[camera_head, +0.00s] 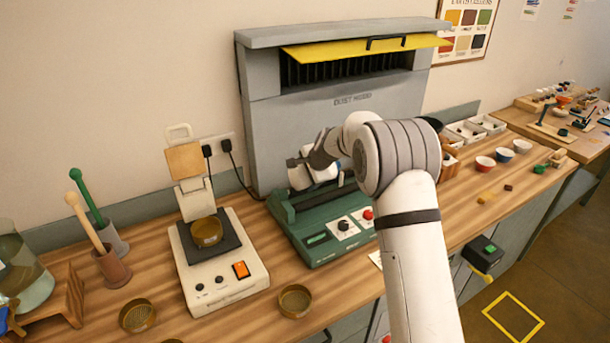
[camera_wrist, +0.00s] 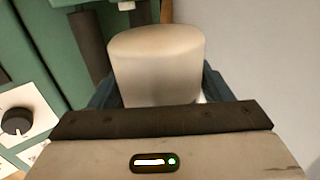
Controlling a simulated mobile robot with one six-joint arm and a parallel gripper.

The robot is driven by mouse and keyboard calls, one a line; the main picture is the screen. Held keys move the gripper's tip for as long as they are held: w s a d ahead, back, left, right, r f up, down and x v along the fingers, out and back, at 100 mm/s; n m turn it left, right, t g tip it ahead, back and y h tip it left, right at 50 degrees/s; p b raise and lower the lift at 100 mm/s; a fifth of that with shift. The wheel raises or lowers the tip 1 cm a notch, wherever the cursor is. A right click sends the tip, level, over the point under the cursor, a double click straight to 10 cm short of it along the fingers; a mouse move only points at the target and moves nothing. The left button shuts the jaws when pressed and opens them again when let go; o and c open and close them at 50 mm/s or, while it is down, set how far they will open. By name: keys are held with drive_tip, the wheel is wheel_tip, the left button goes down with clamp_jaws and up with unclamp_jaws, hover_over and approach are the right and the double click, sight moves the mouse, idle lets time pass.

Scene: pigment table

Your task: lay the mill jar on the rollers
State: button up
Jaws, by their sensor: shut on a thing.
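The mill jar (camera_wrist: 157,65) is a pale, smooth cylinder, seen close up in the wrist view between my fingers. My gripper (camera_wrist: 158,88) is shut on it, with one dark finger on each side. In the head view the white jar (camera_head: 299,177) shows partly behind my gripper (camera_head: 314,158), above the back of the green roller machine (camera_head: 310,250). The dark rollers (camera_wrist: 88,45) lie beside the jar in the wrist view, at its upper left. Whether the jar touches them I cannot tell. My arm hides the machine's right part.
A grey dust hood (camera_head: 340,120) with a yellow flap stands right behind the machine. A white scale (camera_head: 220,265) with a brass-coloured dish stands to its left. A small round sieve (camera_head: 295,300) lies in front. Bowls (camera_head: 485,164) stand to the right.

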drive_tip(key=shift+f+b, duration=0.25)
drive_tip(key=shift+b, duration=0.05)
drive_tip(key=shift+f+b, duration=0.55)
drive_tip(key=shift+f, duration=0.15)
drive_tip(key=shift+f, duration=0.25)
idle(0.4)
drive_tip(key=shift+f+b, duration=0.2)
drive_tip(key=shift+b, duration=0.2)
